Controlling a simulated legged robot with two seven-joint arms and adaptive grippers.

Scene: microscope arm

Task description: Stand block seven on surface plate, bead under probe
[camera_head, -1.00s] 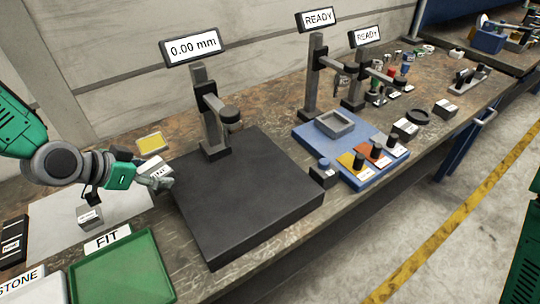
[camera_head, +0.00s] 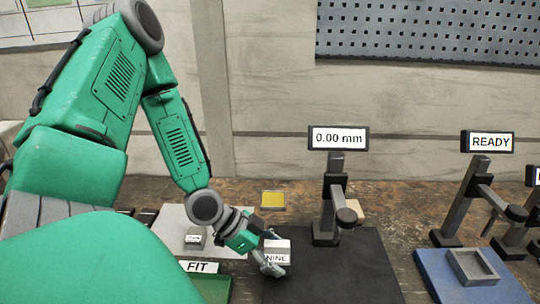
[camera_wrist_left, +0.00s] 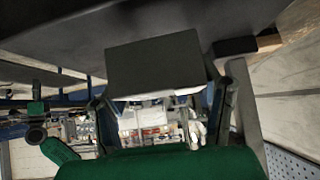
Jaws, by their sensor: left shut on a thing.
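In the left wrist view the block (camera_wrist_left: 153,70) fills the space between the two fingers. The gauge stand rises at the plate's back, with its dark round probe head (camera_head: 347,217) on an arm and a display (camera_head: 338,138) reading 0.00 mm. No label SEVEN is legible, and I cannot make out a bead. My right gripper is out of view.
Another small block (camera_head: 195,238) stands on the pale sheet (camera_head: 174,222) at left; its label is too small to read. A green FIT tray (camera_head: 215,288) lies in front. A yellow-topped item (camera_head: 272,199) lies behind. A blue board (camera_head: 440,285) is at right.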

